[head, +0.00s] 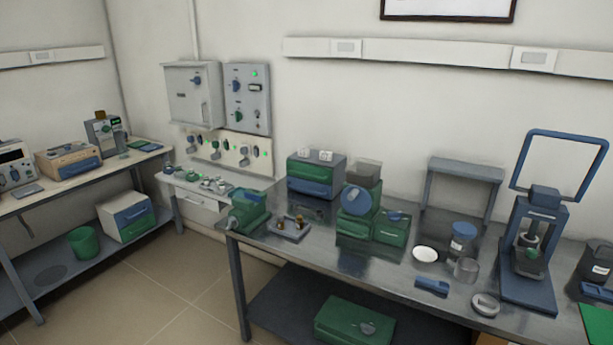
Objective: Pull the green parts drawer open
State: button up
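A small grey drawer unit (322,158) stands at the back left of the metal workbench, against the wall. Its front has a green drawer (309,172) above a blue drawer (309,187), and both look shut. A second, pale drawer unit (108,218) sits on the low shelf at the left, with a blue drawer (131,212) above a green drawer (136,228); these also look shut. I cannot tell from this view which green drawer is the parts drawer. My gripper is not in view.
On the workbench (395,270), a green and blue device (250,210) and a small tray (288,232) stand in front of the back left unit. Green machines (358,228) stand to its right. Floor (190,295) is clear between the left bench and the workbench.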

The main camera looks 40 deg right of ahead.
aim_at(310, 171)
jog(key=u, duration=0.05)
jog(key=i, duration=1)
jog(key=z, duration=0.05)
